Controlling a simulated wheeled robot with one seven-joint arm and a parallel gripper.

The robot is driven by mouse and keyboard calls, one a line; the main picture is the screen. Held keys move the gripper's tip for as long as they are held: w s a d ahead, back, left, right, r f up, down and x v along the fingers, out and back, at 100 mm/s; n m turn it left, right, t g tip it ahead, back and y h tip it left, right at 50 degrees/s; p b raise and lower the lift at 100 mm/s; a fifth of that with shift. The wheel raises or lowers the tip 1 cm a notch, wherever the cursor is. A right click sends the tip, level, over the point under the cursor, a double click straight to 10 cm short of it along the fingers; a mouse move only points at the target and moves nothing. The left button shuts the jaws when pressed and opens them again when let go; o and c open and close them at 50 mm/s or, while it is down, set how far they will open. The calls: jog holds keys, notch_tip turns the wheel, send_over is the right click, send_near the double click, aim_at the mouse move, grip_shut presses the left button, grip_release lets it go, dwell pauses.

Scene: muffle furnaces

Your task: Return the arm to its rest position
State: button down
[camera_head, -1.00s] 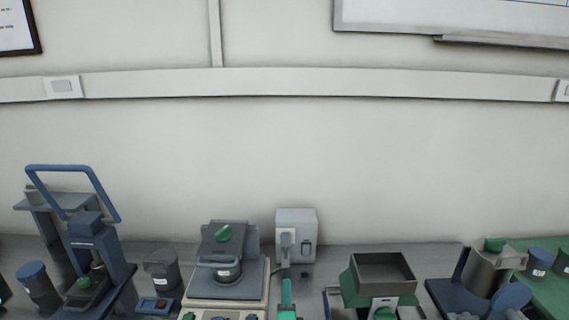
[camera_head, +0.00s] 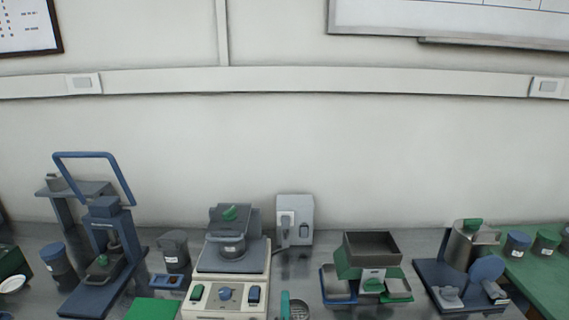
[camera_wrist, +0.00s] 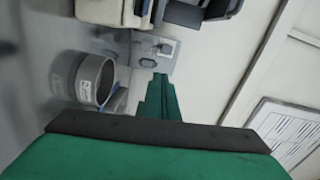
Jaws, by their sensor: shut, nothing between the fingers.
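My gripper (camera_wrist: 160,78) shows in the wrist view as two narrow green fingers pressed together, beyond a dark band and a wide green body. It is shut and empty, held clear with no object touching its tips that I can make out. The wrist view looks sideways over the bench and the pale wall. My arm and gripper cannot be made out in the head view.
In the wrist view a grey labelled pot (camera_wrist: 93,80) lies left of the fingers. In the head view a blue-framed press (camera_head: 100,235), a cream-based device (camera_head: 228,290), a grey box (camera_head: 294,220) and a green-and-grey hopper unit (camera_head: 368,260) stand along the bench.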

jog(key=s+f+n, duration=0.1)
jog(key=s+f, duration=0.1)
jog(key=s, duration=0.1)
jog(key=s+f+n, duration=0.1)
jog(key=s+f, duration=0.2)
jog(key=s, duration=0.1)
jog(key=s+d+f+n, duration=0.1)
jog(key=s+f, duration=0.1)
jog(key=s, duration=0.2)
jog(key=shift+f+n+g, duration=0.15)
jog(key=shift+n+g, duration=0.15)
jog(key=s+f+n, duration=0.4)
jog(key=s+n, duration=0.1)
jog(key=s, duration=1)
jog(key=s+r+n+g, duration=0.1)
jog(key=s+n, duration=0.3)
jog(key=s, duration=0.7)
jog(key=s+a+r+n, duration=0.1)
jog(key=s+r+n, duration=0.3)
jog(key=s, duration=0.8)
jog(key=shift+a+r+g, duration=0.15)
jog(key=shift+r+g, duration=0.1)
jog(key=shift+g, duration=0.15)
jog(key=shift+s, duration=0.15)
